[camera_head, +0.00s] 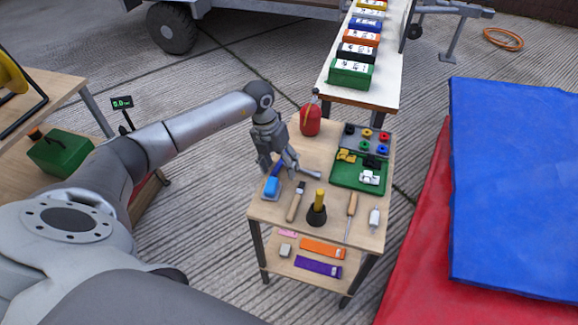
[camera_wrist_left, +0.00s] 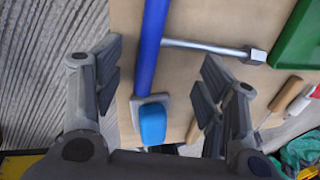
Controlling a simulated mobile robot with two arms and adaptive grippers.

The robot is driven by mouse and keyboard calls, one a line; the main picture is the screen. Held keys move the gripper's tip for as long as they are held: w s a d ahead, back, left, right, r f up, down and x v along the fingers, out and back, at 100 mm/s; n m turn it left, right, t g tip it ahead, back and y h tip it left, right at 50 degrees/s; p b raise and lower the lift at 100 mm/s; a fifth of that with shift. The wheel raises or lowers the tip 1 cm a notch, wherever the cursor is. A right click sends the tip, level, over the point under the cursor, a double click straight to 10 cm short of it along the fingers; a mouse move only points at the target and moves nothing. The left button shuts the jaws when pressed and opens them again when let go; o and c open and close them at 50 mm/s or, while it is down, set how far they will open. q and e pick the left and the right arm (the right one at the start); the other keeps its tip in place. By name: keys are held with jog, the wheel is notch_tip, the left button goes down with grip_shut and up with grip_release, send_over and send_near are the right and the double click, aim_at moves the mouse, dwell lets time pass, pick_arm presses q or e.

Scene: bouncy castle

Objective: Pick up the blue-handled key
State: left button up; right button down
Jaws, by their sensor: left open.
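The blue-handled key (camera_head: 308,173) lies at the left side of the small wooden table, partly hidden by my gripper in the head view. In the left wrist view the key (camera_wrist_left: 150,48) shows a long blue bar with a grey shaft going right to a hex end. My left gripper (camera_head: 279,164) is open above the table's left edge. In the left wrist view the left gripper (camera_wrist_left: 160,82) has its fingers apart, with the blue bar between and beyond them. I cannot tell any contact. My right gripper is not in view.
A blue block on a grey base (camera_head: 271,187) sits close to the key; it also shows in the left wrist view (camera_wrist_left: 152,123). A brush (camera_head: 296,203), black-and-yellow tool (camera_head: 317,210), red bottle (camera_head: 310,120) and green tray (camera_head: 345,178) share the table (camera_head: 336,226). A blue mat (camera_head: 515,185) lies right.

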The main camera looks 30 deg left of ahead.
pick_arm(q)
jog(key=shift+c, duration=0.2)
jog(key=shift+r, duration=0.1)
grip_shut()
